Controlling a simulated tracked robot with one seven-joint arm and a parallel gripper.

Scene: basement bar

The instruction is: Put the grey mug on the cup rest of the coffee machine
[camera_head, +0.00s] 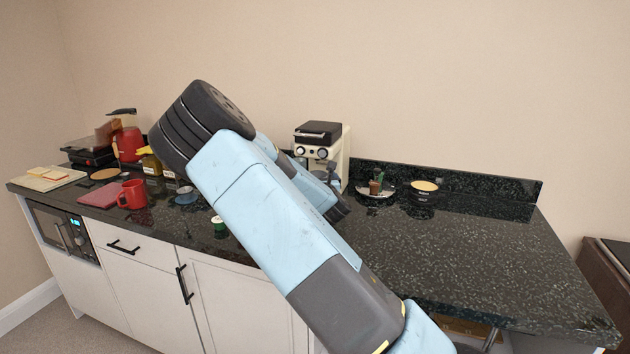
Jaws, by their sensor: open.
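The coffee machine (318,145) stands at the back of the dark counter, cream with a black top and round dials. My arm covers its lower front, and I cannot see its cup rest. I cannot make out a grey mug; my arm hides the middle of the counter. My arm crosses the view from the lower right up to the left and bends back down towards the machine. My gripper does not show; it is hidden behind the arm.
A red mug (133,194) stands on the left of the counter (470,245), by a pink board (99,195). A red kettle (128,144) and jars are behind. A small plate (376,191) and a round tin (424,188) stand right of the machine. The right counter is clear.

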